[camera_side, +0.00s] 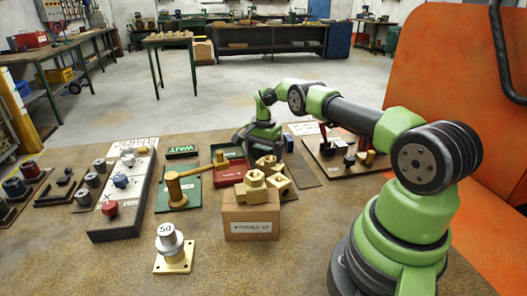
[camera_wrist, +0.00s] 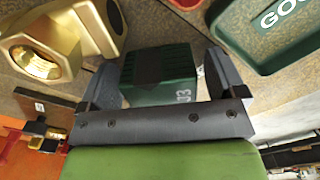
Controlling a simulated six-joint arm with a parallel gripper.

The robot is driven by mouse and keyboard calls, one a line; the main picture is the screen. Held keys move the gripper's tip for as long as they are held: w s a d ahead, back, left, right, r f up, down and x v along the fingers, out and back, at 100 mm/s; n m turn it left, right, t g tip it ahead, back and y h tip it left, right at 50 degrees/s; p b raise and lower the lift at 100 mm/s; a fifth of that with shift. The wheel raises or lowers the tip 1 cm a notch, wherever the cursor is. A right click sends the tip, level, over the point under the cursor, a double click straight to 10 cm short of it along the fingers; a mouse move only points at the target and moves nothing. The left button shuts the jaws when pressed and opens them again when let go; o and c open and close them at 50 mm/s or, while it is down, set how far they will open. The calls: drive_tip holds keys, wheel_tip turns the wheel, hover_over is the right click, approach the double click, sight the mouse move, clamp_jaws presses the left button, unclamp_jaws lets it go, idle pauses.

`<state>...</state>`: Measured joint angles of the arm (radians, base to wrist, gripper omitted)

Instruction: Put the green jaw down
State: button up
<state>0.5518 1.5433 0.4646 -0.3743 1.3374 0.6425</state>
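The green jaw (camera_wrist: 165,72), a dark green ribbed block with white marking at its near end, sits between the two fingers of my gripper (camera_wrist: 163,80) in the wrist view. The left finger lies against it and the right finger is close to its other side, so the gripper looks shut on it. In the side view my gripper (camera_side: 262,140) is low, behind the brass fittings. The jaw is mostly hidden there, and I cannot tell whether it touches the surface below.
A cardboard box (camera_side: 251,222) topped with brass fittings (camera_side: 253,187) stands close in front. A brass mallet (camera_side: 178,190) lies on a green mat. In the wrist view, a green tray (camera_wrist: 268,50) and a brass fitting (camera_wrist: 38,52) flank the gripper.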

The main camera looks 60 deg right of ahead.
drive_tip(key=a+r+n+t, duration=0.1)
drive_tip(key=a+r, duration=0.1)
drive_tip(key=r, duration=0.8)
drive_tip(key=a+r+n, duration=0.1)
drive_tip(key=a+r, duration=0.2)
drive_tip(key=r, duration=0.7)
drive_tip(key=s+a+r+n+t, duration=0.3)
drive_tip(key=s+a+r+n, duration=0.25)
drive_tip(key=a+r, duration=0.6)
drive_tip(key=s+a+n+t+y, duration=0.1)
drive_tip(key=s+a+n, duration=0.2)
drive_tip(key=s, duration=0.6)
drive_tip(key=s+a+n+t+y, duration=0.1)
drive_tip(key=s+a+n+t, duration=0.1)
drive_tip(key=s+a, duration=0.5)
drive_tip(key=s+n, duration=0.1)
drive_tip(key=s, duration=0.1)
drive_tip(key=shift+s+f, duration=0.35)
